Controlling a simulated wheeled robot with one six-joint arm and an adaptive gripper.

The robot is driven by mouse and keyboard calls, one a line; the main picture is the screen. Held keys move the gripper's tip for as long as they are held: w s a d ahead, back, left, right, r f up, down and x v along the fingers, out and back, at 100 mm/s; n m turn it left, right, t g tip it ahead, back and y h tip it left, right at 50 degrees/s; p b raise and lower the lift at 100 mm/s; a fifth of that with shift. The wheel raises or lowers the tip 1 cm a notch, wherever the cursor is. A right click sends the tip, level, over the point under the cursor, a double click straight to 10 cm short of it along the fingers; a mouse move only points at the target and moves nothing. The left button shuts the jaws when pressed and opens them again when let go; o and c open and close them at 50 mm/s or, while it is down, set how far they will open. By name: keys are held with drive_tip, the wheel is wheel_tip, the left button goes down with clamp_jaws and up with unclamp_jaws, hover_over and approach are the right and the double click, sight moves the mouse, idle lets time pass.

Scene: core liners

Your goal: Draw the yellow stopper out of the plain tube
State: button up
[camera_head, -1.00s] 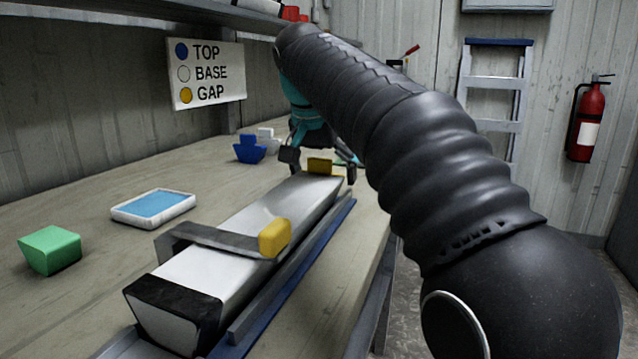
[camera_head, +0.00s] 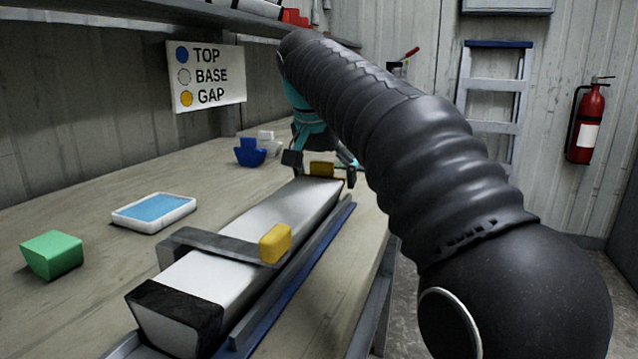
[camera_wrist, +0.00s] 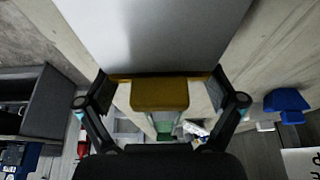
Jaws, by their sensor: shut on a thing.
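The plain tube (camera_head: 277,212) is a long pale grey trough-shaped body lying on the bench, with a black band at its near end. The yellow stopper (camera_head: 321,169) is at the tube's far end. In the wrist view the stopper (camera_wrist: 160,94) has a wide thin flange and a thicker grip block, and its flange lies against the tube end (camera_wrist: 150,40); no clear gap shows. My gripper (camera_wrist: 160,93) has one finger on each side of the stopper and is shut on it. In the head view my gripper (camera_head: 322,171) is partly hidden behind my arm.
A grey clamp bar (camera_head: 205,243) with a yellow knob (camera_head: 275,243) crosses the tube. A blue rail (camera_head: 300,268) runs along its right side. A green block (camera_head: 52,255), a blue-filled tray (camera_head: 154,212) and a blue block (camera_head: 250,152) stand left. A sign (camera_head: 206,77) hangs behind.

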drive_tip(key=shift+w+d+p, duration=0.2)
drive_tip(key=shift+w+p, duration=0.3)
drive_tip(key=shift+w, duration=0.15)
drive_tip(key=shift+w+d+p, duration=0.25)
drive_tip(key=shift+w+p, duration=0.2)
drive_tip(key=shift+w, duration=0.2)
drive_tip(key=shift+w+d+p, duration=0.2)
drive_tip(key=shift+w+p, duration=0.3)
drive_tip(key=shift+w, duration=0.15)
idle(0.6)
drive_tip(key=shift+r+p, duration=0.55)
drive_tip(key=shift+r, duration=2.45)
